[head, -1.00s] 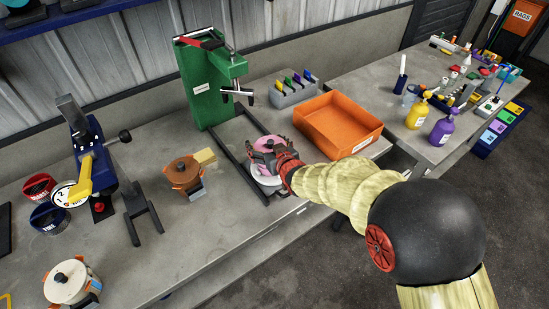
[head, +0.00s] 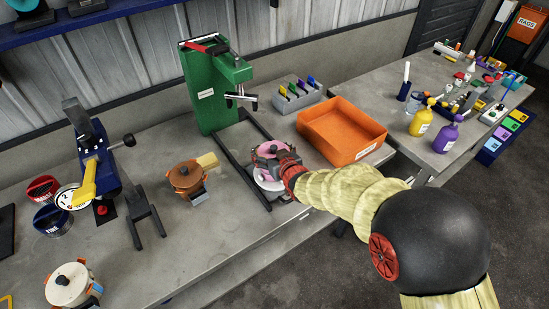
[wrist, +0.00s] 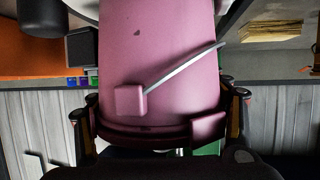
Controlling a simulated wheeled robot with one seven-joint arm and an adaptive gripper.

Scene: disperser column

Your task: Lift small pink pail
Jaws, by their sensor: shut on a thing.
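The small pink pail (head: 270,151) is at the green disperser stand, above a white round base (head: 268,182) between the stand's dark rails. My gripper (head: 277,163) is shut on the pail from its near right side and hides part of it. In the wrist view the pail (wrist: 160,60) fills the middle, with a pink block and a thin metal handle on its wall. The gripper's fingers (wrist: 160,125) lie on both sides of it. I cannot tell whether the pail touches the white base.
The green stand (head: 215,95) rises behind the pail, its head (head: 240,92) overhanging close by. An orange tray (head: 341,131) is at the right. A brown pot (head: 185,177) is at the left, with a blue stand (head: 100,165) beyond. Bare bench lies in front of the brown pot.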

